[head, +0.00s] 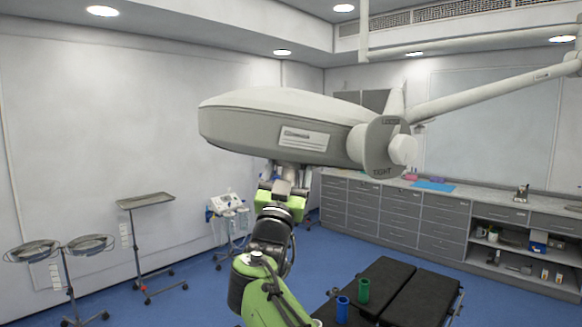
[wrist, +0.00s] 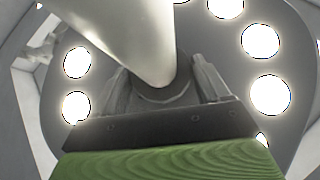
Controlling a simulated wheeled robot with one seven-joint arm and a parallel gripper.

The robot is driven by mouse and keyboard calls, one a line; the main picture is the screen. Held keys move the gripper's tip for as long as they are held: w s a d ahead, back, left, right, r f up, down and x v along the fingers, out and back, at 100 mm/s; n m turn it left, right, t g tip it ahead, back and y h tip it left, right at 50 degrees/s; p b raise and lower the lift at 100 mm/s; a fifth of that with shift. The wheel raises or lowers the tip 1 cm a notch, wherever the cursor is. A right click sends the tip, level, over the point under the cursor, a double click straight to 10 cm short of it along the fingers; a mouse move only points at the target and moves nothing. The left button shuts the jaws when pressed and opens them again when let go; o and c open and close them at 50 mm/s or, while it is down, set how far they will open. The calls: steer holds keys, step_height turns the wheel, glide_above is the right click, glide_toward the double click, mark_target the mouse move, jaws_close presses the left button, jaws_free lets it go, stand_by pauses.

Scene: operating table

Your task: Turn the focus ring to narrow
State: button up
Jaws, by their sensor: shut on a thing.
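The surgical lamp head (head: 270,125) hangs above my arm, its lit face turned down out of the head view. In the wrist view, a white handle (wrist: 130,35) stands out from the lamp's underside, with a grey ring (wrist: 165,93) at its base that I take for the focus ring. My gripper (wrist: 162,84) has one finger on each side of this ring and is shut on it. Any marking for narrow or wide is not visible. In the head view, my gripper (head: 288,186) is just under the lamp, its fingertips partly hidden.
A round side knob (head: 383,148) marked "TIGHT" joins the lamp to its support arm (head: 490,90). Several bright lights (wrist: 270,95) surround the ring. Below are the black operating table (head: 385,285), a blue cup (head: 342,309) and a green cup (head: 363,290). A tray stand (head: 146,200) is left.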

steer(key=shift+w+a+r+m+g+h+p, duration=0.1)
steer(key=shift+m+g+h+p, duration=0.45)
steer(key=shift+h, duration=0.45)
steer(key=shift+a+r+m+g+h+p, duration=0.1)
steer(key=shift+m+g+h+p, duration=0.2)
steer(key=shift+h+p, duration=0.6)
steer(key=shift+h, duration=0.3)
steer(key=shift+f, duration=0.1)
steer(key=o, duration=1)
steer(key=shift+d, duration=0.1)
steer(key=shift+o, duration=0.2)
